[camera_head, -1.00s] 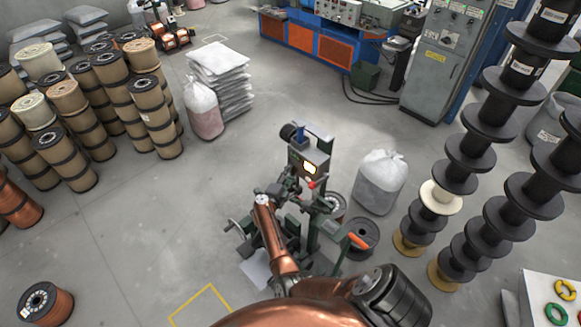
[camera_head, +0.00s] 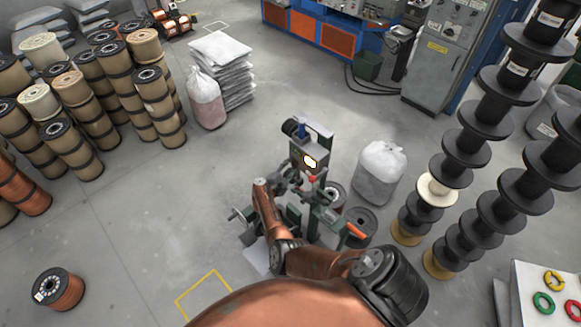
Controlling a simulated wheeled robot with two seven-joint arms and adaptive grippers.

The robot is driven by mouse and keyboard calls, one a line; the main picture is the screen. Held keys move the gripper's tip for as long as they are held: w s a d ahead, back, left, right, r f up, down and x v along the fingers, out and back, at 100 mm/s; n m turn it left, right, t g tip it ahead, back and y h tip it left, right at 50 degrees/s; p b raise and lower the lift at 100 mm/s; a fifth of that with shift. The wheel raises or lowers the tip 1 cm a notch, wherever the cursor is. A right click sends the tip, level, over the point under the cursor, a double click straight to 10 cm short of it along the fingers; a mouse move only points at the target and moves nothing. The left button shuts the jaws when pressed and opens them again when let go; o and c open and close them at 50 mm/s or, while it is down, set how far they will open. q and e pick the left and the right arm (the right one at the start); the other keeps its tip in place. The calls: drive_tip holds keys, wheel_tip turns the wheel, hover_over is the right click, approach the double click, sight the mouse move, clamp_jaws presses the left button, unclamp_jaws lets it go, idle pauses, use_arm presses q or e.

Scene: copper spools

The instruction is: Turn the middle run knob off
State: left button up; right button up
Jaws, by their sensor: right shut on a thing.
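A small green machine stands on the floor in the middle of the view, with a grey control box (camera_head: 309,153) that carries a bright screen (camera_head: 310,161). A red round part (camera_head: 312,178) shows low on the box. My right arm comes up from the bottom, and my right gripper (camera_head: 292,181) is at the lower left of the box. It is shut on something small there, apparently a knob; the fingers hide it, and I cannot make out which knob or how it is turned. My left gripper is not in view.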

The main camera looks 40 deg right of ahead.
sight(295, 147)
drive_tip(key=o, duration=1.2)
drive_tip(key=shift+c, duration=0.2)
wheel_tip(295, 147, up, 10)
drive_tip(key=shift+a+f, duration=0.15)
drive_tip(key=shift+f, duration=0.05)
drive_tip(key=shift+r, duration=0.2)
drive_tip(key=shift+w+d, duration=0.1)
drive_tip(key=shift+d, duration=0.2)
drive_tip(key=shift+a, duration=0.2)
